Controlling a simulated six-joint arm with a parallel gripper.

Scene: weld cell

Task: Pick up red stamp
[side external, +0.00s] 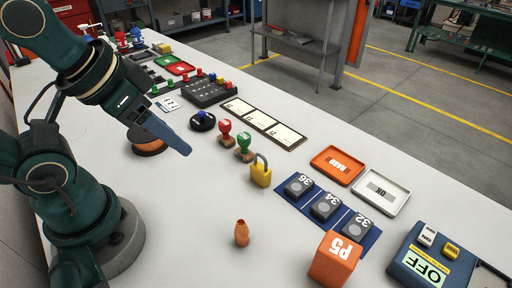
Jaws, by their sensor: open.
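The red stamp (225,130) stands upright on the white table, with a red knob handle and a brownish base. A similar green stamp (243,147) stands close at its right. My gripper (186,151) is in the air to the left of the red stamp, pointing down and right, clear of it. Its blue-grey jaws show side-on and appear empty; the gap between them is hidden from this side. Nothing covers the red stamp in this view.
Behind lies a card strip (263,122). An orange-brown round item (149,147) sits beneath my arm. The table's front middle holds one copper piece (241,233).

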